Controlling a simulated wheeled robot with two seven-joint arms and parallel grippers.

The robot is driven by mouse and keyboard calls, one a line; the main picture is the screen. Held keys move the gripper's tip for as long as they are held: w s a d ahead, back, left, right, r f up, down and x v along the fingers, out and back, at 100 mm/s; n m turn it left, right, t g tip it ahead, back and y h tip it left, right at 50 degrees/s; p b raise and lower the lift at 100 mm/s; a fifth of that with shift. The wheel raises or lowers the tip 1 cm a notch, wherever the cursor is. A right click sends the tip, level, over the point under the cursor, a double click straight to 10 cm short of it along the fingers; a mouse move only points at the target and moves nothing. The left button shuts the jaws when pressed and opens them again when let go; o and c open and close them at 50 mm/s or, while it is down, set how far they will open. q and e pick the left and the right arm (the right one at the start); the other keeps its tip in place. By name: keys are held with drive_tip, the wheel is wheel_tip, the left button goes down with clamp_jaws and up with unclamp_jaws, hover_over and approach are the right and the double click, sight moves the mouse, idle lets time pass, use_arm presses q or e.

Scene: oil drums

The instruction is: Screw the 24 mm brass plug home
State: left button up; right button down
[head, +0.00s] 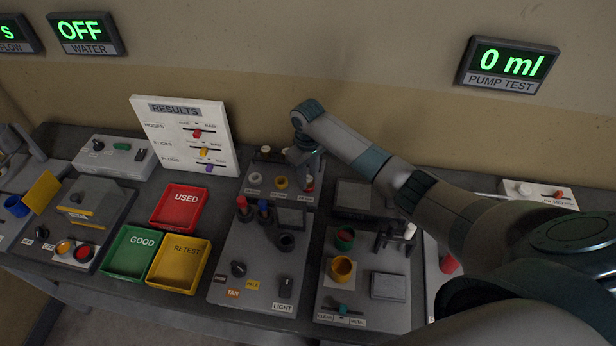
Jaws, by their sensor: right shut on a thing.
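My right arm reaches in from the right, and my right gripper (305,163) is low over the right end of a small grey block (267,195) at the back of the bench. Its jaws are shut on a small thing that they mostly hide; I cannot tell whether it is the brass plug. The block's top carries a pale ring (254,178), a brass-yellow round part (281,183) and a red-and-white part (309,183) just below the jaws. Whether the yellow part is a plug or a socket is too small to tell. My left gripper is not in view.
Red USED (181,194), green GOOD (120,268) and yellow RETEST (170,278) trays stand left of centre. A white RESULTS board (187,128) stands behind. The pump display (508,66) reads 0 ml.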

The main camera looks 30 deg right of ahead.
drive_tip(key=shift+s+f, duration=0.1)
drive_tip(key=c, duration=1.3)
unclamp_jaws()
drive_tip(key=n, duration=0.5)
drive_tip(key=shift+n, duration=0.7)
drive_tip(key=n, duration=0.5)
drive_tip(key=shift+d, duration=0.1)
drive_tip(key=shift+n, duration=0.6)
